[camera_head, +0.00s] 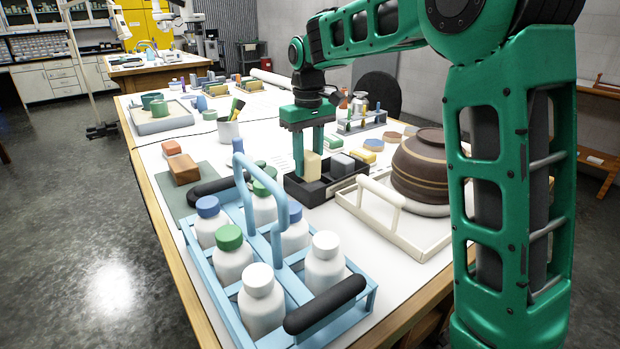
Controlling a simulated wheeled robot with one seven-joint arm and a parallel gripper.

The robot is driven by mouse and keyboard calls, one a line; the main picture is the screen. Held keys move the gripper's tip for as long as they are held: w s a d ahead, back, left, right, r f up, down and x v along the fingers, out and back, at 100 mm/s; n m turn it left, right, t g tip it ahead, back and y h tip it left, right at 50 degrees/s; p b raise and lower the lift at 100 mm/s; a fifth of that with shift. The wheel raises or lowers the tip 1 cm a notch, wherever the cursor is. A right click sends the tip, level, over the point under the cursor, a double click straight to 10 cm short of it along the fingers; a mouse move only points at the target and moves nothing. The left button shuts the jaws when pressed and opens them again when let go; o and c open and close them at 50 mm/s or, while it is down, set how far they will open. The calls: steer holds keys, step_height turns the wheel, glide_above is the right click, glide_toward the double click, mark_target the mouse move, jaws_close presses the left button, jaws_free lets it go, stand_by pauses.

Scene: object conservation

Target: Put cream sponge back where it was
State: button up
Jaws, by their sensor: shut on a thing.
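The cream sponge (312,168) is a small pale block standing upright at the left part of a black divided tray (320,195). My green gripper (309,158) points straight down from above, and its fingers are shut on the cream sponge. The sponge's lower end is at the level of the tray's compartments; I cannot tell whether it touches the tray floor. A grey block (343,165) sits in the tray just right of it.
A blue bottle carrier (275,285) with several white bottles fills the front left. A cream tray (385,225) with brown bowls (420,165) stands close on the right. A yellow block (362,155) lies beyond the black tray.

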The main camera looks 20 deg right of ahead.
mark_target(313, 176)
steer(key=shift+w+d+f, duration=0.7)
steer(key=shift+w+d, duration=0.15)
steer(key=shift+d, duration=0.05)
steer(key=shift+f, duration=2)
steer(key=o, duration=1)
steer(key=shift+f, duration=0.1)
step_height(313, 176, up, 12)
steer(key=shift+r, duration=0.15)
